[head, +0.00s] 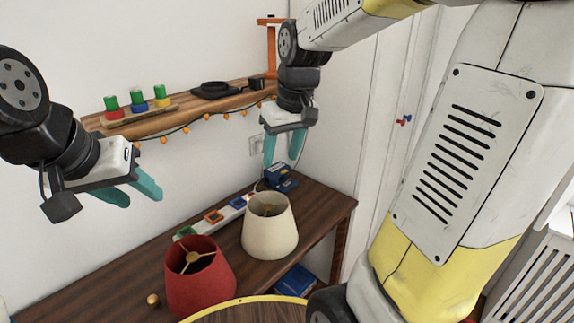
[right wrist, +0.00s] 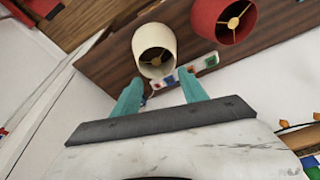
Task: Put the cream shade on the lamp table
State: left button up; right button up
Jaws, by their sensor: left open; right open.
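The cream shade (head: 270,228) stands upright, wide end down, on a dark wooden table (head: 120,285), right of a red shade (head: 200,280). The right wrist view also shows the cream shade (right wrist: 153,42) beyond the fingertips. My right gripper (head: 283,158) is open and empty, above and behind the cream shade, not touching it; its teal fingers also show in the right wrist view (right wrist: 160,86). My left gripper (head: 135,192) is open and empty in the air at the left. I cannot tell which table is the lamp table.
A round wooden top with a yellow rim (head: 240,301) is partly cut off at the bottom. A strip with coloured squares (head: 213,217) and a blue object (head: 281,178) lie behind the shades. A wall shelf (head: 180,108) and a small brass knob (head: 153,300) also show.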

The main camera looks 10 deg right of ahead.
jog(key=s+r+m+t+y, duration=0.1)
jog(key=s+r+m+t, duration=0.1)
jog(key=s, duration=1)
jog(key=shift+s+d+r+m+t, duration=0.35)
jog(key=shift+d+m+t, duration=0.15)
jog(key=shift+t, duration=0.1)
dwell(0.4)
